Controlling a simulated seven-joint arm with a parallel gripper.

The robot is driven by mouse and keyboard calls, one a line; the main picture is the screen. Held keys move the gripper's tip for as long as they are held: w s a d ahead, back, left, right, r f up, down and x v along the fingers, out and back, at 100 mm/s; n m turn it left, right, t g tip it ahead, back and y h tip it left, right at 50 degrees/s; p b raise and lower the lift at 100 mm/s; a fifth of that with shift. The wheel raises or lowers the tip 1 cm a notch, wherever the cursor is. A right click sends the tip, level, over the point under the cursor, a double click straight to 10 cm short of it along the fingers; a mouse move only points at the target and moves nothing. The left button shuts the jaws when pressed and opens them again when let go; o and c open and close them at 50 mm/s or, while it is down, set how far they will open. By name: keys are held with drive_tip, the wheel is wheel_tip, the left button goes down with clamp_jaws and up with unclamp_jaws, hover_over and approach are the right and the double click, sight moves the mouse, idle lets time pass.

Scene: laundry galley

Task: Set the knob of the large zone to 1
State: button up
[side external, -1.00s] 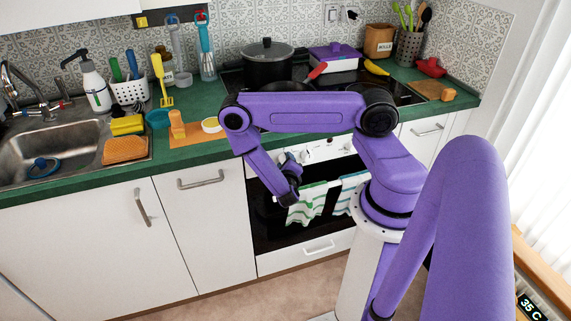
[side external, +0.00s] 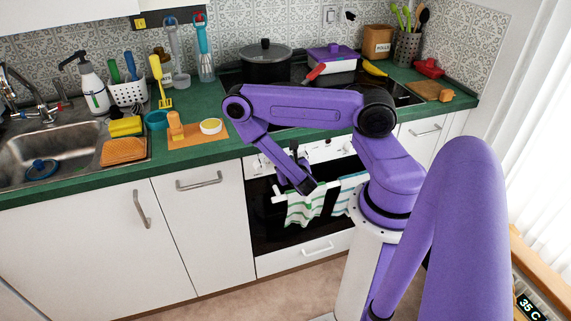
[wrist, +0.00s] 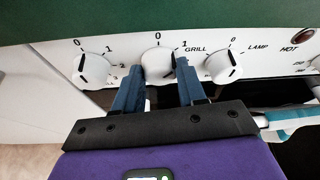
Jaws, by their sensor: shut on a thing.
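The wrist view shows a white stove panel with three white knobs. My gripper (wrist: 160,66) is shut on the middle knob (wrist: 157,61), with one blue finger on each side of it. Above that knob stand a 0 and, to the right, a 1. The fingers cover part of its scale, and I cannot read its pointer surely. The left knob (wrist: 92,69) has marks 0 to 3 around it. The right knob (wrist: 222,67) has a 0 above it. No zone label is readable. In the side view my gripper (side external: 306,186) is at the oven front, its fingertips unclear.
A striped towel (side external: 304,208) hangs on the oven front, close to my gripper. The green worktop (side external: 205,153) overhangs above the panel. A black pot (side external: 266,67) and a white box with a purple lid (side external: 333,58) stand on the hob.

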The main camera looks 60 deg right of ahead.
idle(0.4)
drive_tip(key=o, duration=1)
drive_tip(key=shift+o, duration=0.2)
drive_tip(key=v, duration=1.2)
drive_tip(key=shift+d, duration=0.1)
